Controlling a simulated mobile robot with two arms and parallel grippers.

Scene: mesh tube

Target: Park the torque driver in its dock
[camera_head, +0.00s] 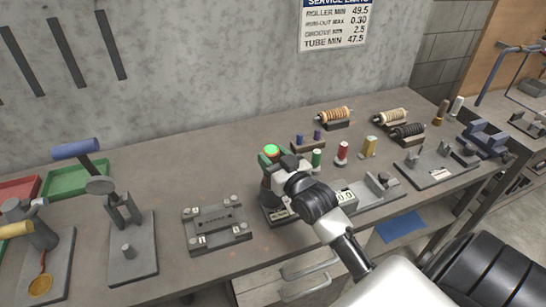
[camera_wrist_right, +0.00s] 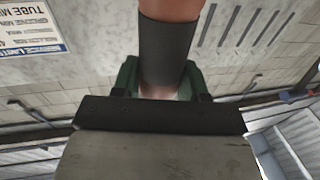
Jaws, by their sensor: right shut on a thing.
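My right gripper (camera_head: 272,163) reaches in from the lower right to the middle of the bench. It is shut on an upright tool, which I take to be the torque driver (camera_wrist_right: 168,55). In the right wrist view the tool shows a dark grey sleeve and a reddish-brown part, with green pieces on both sides. In the head view a bright green round top (camera_head: 271,150) shows above the gripper. A dark base plate with a label (camera_head: 279,214) lies below the gripper, perhaps the dock. The gripper hides most of the tool, and I cannot tell whether it touches the base. My left gripper is not in view.
A grey plate fixture (camera_head: 217,226) lies left of the gripper. A display block (camera_head: 345,197) stands close on the right. Small green (camera_head: 316,160) and red (camera_head: 342,152) cylinders stand behind. A blue-handled press (camera_head: 76,149) and a green tray (camera_head: 75,177) are at left.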

